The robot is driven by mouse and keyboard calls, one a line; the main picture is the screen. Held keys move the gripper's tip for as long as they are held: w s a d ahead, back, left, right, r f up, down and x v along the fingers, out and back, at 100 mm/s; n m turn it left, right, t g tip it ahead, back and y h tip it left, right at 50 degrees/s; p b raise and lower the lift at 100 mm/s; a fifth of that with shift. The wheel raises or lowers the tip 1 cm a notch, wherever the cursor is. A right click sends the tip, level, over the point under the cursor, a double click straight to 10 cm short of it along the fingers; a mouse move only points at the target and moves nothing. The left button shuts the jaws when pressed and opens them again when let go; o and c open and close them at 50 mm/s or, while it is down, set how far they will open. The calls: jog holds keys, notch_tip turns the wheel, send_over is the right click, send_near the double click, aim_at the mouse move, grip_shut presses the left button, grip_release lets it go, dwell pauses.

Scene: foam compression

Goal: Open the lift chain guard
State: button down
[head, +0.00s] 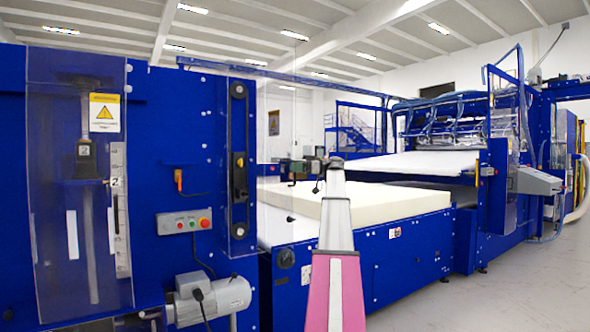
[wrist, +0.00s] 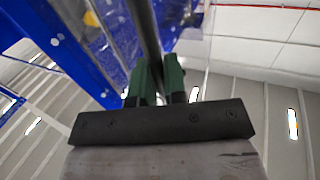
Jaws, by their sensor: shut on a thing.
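The lift chain guard (head: 275,120) looks like a clear, see-through panel beside the blue machine's chain column in the head view. Its outline is faint, and how far it stands out from the column is hard to tell. A dark upright chain run (head: 239,150) with round wheels shows at its left. My gripper (head: 297,168) is at the panel's right side, small and partly hidden by my arm. In the wrist view, my gripper's green fingers (wrist: 158,82) are shut around a dark bar (wrist: 144,30), seemingly the guard's handle. Clear panel material (wrist: 118,32) shows left of the bar.
Another clear cover (head: 55,170) with a warning label is at the left. A button box (head: 184,222) and a grey motor (head: 213,298) are on the machine's front. A foam block (head: 385,205) lies on the conveyor at right. Grey floor is open at far right.

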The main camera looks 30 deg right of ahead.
jog(key=shift+w+a+r, duration=0.1)
jog(key=shift+r, duration=0.1)
jog(key=c, duration=1.2)
grip_release()
jog(key=shift+w+a, duration=0.1)
jog(key=shift+s, duration=0.2)
jog(key=v, duration=1.1)
jog(key=shift+f, duration=0.2)
